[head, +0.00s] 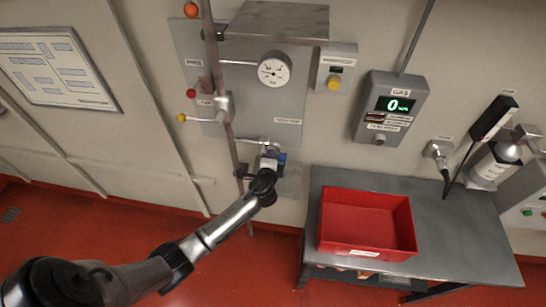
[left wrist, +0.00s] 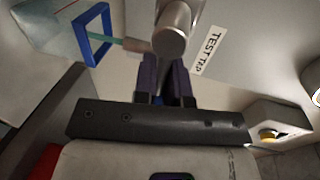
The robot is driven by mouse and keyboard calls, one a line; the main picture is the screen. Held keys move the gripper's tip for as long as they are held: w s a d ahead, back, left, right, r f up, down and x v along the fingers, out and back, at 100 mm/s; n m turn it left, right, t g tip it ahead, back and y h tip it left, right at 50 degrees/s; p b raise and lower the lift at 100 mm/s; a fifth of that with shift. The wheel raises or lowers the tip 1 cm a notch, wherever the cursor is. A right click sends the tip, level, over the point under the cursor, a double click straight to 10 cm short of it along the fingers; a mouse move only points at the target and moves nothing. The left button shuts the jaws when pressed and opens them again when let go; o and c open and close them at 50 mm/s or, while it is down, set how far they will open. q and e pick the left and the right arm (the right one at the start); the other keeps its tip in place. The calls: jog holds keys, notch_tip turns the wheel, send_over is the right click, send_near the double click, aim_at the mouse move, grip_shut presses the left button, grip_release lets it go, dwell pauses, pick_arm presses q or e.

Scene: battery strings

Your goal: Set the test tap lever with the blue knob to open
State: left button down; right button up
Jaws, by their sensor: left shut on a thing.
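My left gripper (head: 268,168) reaches the test tap on the lower part of the grey wall panel. In the left wrist view its two dark fingers (left wrist: 167,82) are shut just below the round metal end of the tap (left wrist: 173,28). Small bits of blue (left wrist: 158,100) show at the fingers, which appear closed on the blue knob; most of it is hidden. The lever itself is mostly covered, so its position is hard to tell. The TEST TAP label (left wrist: 208,50) is beside the fingers. My right gripper is not in view.
A blue square frame (left wrist: 94,35) is close to the tap. A slanting pipe (head: 228,135) runs just left of the gripper. A pressure gauge (head: 274,70) is above. A red bin (head: 365,252) is on the grey table (head: 455,235) at right.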

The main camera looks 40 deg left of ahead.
pick_arm(q)
jog(key=shift+w+d, duration=0.1)
jog(key=shift+d, duration=0.2)
jog(key=c, duration=1.4)
grip_release()
jog(key=shift+o, duration=0.9)
jog(key=shift+w+d, duration=0.15)
jog(key=shift+w, duration=0.15)
jog(key=shift+s, duration=0.25)
jog(key=v, duration=1.3)
jog(key=shift+s+d+b, duration=0.15)
jog(key=shift+s+b, duration=0.05)
jog(key=shift+b, duration=0.1)
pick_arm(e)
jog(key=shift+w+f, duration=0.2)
pick_arm(q)
jog(key=shift+r, duration=0.1)
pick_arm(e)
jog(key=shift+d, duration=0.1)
